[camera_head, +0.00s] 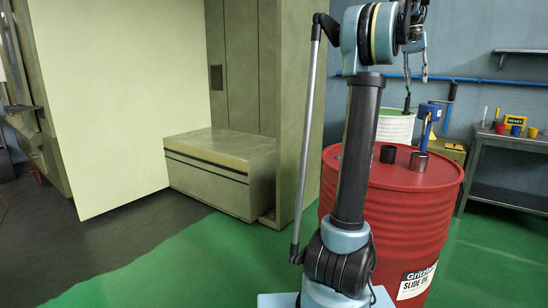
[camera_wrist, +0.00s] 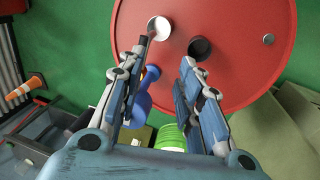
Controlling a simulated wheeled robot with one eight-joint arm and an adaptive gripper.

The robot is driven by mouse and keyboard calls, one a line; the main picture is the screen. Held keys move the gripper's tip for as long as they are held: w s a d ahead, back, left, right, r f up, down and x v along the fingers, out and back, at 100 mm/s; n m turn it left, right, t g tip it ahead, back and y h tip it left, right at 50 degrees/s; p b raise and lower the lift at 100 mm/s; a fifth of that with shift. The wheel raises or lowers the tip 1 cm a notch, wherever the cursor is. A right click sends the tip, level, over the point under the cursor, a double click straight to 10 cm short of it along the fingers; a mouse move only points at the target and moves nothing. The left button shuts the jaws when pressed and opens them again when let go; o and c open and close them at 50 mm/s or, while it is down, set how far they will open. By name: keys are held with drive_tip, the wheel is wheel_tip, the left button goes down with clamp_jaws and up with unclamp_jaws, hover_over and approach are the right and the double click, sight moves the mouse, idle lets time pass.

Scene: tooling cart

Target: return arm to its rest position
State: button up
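My arm (camera_head: 356,150) stands upright in the head view, with its upper joint bent at the top edge. My gripper (camera_wrist: 167,58) is over the red drum (camera_wrist: 250,70) in the wrist view. I cannot tell whether the left finger touches the tool.
A white bucket (camera_head: 395,127) with a green top and a blue object (camera_head: 430,110) stand behind the drum. A workbench (camera_head: 508,142) with small cups is at right. A pale machine (camera_head: 110,100) with a low box (camera_head: 222,160) is at left. Green floor (camera_head: 190,270) lies open in front.

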drive_tip(key=s+a+f+n+t, duration=0.15)
drive_tip(key=s+a+f, duration=0.25)
drive_tip(key=a+f, duration=0.7)
drive_tip(key=s+a+f+n+t, duration=0.1)
drive_tip(key=s+a+f+n, duration=0.35)
drive_tip(key=a, duration=0.95)
drive_tip(key=s+a+f, duration=0.5)
drive_tip(key=s+f, duration=0.1)
drive_tip(key=f, duration=0.4)
drive_tip(key=s+a+f+n+y, duration=0.1)
drive_tip(key=s+a+f, duration=0.3)
drive_tip(key=f, duration=0.6)
drive_tip(key=s+a+f, duration=0.5)
drive_tip(key=s+f, duration=0.2)
drive_tip(key=f, duration=0.4)
drive_tip(key=shift+s+a+n+t+y, duration=0.3)
drive_tip(key=shift+s+n+t+y, duration=0.05)
drive_tip(key=shift+n+t+y, duration=0.1)
drive_tip(key=shift+w+f, duration=0.15)
drive_tip(key=shift+w, duration=0.3)
